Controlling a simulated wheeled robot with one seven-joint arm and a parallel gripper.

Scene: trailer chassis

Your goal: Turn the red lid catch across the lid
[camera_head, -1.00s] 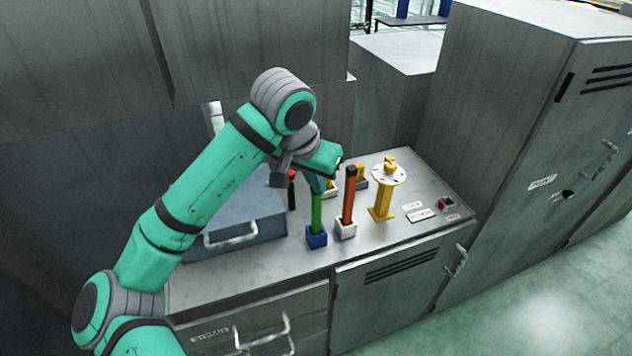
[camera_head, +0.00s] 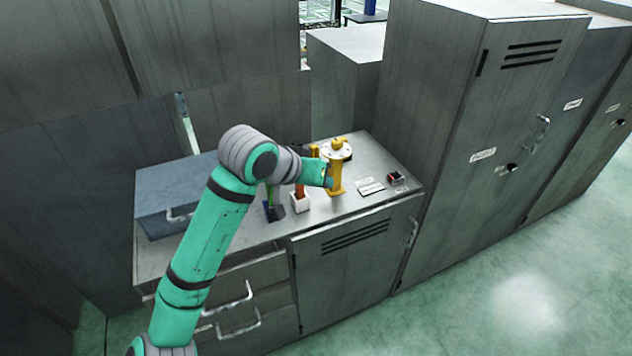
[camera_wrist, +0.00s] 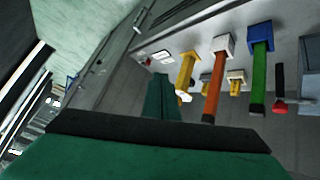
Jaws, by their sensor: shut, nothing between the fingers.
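In the head view the lidded box (camera_head: 165,185) stands at the left of the counter, and my arm hides the red piece. I cannot tell how the catch lies against the lid. My gripper (camera_head: 329,176) is shut and empty in front of the yellow post, well to the right of the box. Its teal finger (camera_wrist: 160,98) shows in the wrist view.
A green handle (camera_wrist: 259,75), an orange handle (camera_wrist: 213,90) and a yellow post (camera_head: 335,175) stand on the counter (camera_head: 355,202) between gripper and box. A small panel with a red button (camera_head: 395,177) is at the right. Tall cabinets (camera_head: 440,120) flank the counter.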

